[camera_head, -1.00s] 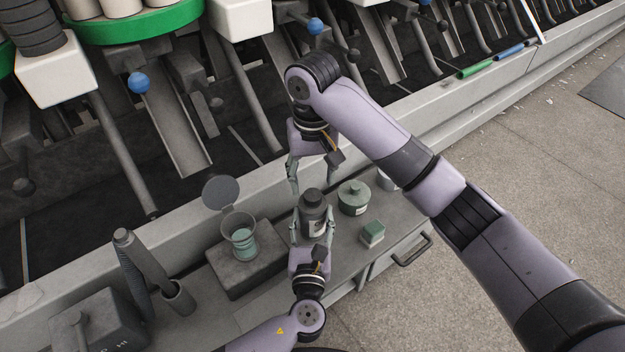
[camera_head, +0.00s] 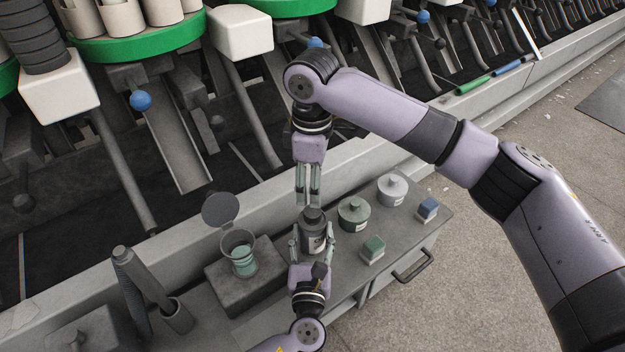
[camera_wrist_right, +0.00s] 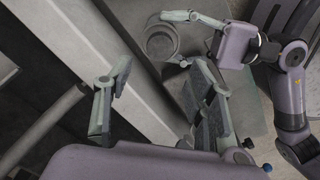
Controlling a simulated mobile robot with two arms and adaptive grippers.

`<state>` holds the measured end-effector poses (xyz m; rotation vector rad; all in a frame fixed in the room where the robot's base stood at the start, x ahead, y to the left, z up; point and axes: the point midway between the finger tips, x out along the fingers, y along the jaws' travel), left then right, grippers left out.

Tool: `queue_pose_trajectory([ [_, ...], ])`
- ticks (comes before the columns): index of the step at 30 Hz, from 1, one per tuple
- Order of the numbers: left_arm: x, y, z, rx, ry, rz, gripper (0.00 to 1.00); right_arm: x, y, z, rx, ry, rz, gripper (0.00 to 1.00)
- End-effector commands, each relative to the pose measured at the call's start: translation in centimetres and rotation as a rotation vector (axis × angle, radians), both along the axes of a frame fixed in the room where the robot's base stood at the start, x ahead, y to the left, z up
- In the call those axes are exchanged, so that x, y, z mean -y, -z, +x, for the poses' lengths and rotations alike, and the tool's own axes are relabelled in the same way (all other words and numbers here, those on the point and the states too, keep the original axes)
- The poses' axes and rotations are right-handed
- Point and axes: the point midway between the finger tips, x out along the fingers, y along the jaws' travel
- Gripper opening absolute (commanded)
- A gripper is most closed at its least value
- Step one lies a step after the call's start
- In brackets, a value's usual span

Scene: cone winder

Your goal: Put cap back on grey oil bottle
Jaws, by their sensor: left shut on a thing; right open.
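The grey oil bottle (camera_head: 314,238) stands upright on the cabinet top with a pale label on its side. A dark round top (camera_head: 313,214), which looks like the cap, sits on its neck; I cannot tell whether it is fully seated. My left gripper (camera_head: 314,242) is shut around the bottle's body from the near side. My right gripper (camera_head: 309,200) points down just above and behind the bottle's top. In the right wrist view its fingers (camera_wrist_right: 158,105) are apart with nothing between them, and the bottle's round top (camera_wrist_right: 160,42) lies beyond them.
At left, an open-lidded cup (camera_head: 240,258) stands on a grey block (camera_head: 220,283). The machine rail runs behind.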

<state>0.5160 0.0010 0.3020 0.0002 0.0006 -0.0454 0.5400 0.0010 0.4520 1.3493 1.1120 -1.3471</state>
Motion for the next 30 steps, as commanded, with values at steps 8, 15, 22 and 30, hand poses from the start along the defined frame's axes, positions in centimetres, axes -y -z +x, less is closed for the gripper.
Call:
queue_pose_trajectory([
  [8, 0.0, 0.0, 0.0, -0.001, 0.001, -0.001, 0.00, 0.1, -0.1, 0.0, -0.002, -0.037, -0.001, 0.50],
  [15, 0.0, 0.0, 0.0, -0.001, 0.001, -0.001, 0.00, 0.1, 0.5, 0.0, -0.003, -0.035, -0.001, 0.50],
  [22, 0.0, 0.0, 0.0, -0.001, 0.001, -0.001, 0.00, 0.2, 3.7, 0.0, -0.003, -0.033, -0.001, 0.50],
  [30, 0.0, 0.0, 0.0, -0.001, 0.001, -0.001, 0.00, 0.1, 7.2, 0.0, -0.001, -0.032, -0.001, 0.50],
])
